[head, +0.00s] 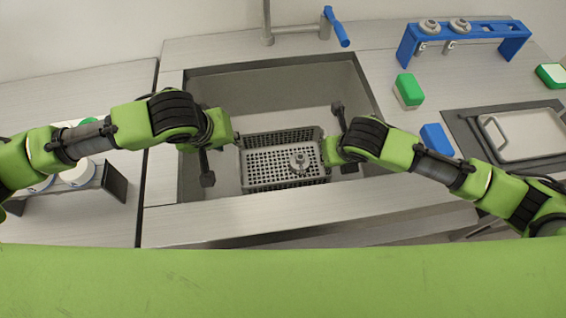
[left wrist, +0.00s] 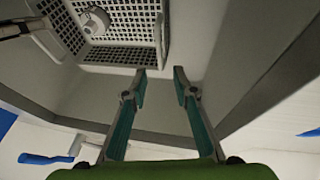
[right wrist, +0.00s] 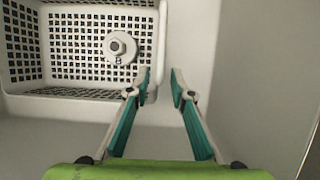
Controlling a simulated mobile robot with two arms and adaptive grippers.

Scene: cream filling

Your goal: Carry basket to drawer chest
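A grey perforated basket (head: 258,178) sits inside the sink (head: 272,93), with a round metal part (head: 298,162) in it. My left gripper (head: 237,140) is at the basket's left side, and my right gripper (head: 325,152) is at its right side. In the left wrist view the fingers (left wrist: 161,74) are apart, with the basket's rim (left wrist: 159,40) just beyond the gap. In the right wrist view the fingers (right wrist: 160,73) are also apart, close to the basket's side edge (right wrist: 161,45). In the head view, the fingertips are mostly hidden. I cannot make out a drawer chest.
A faucet with a blue handle (head: 337,28) is behind the sink. A blue rack (head: 470,38) holding metal parts, a green-and-white block (head: 408,91), a blue block (head: 437,140) and a tray (head: 525,134) lie to the right. White round items stand on the left counter.

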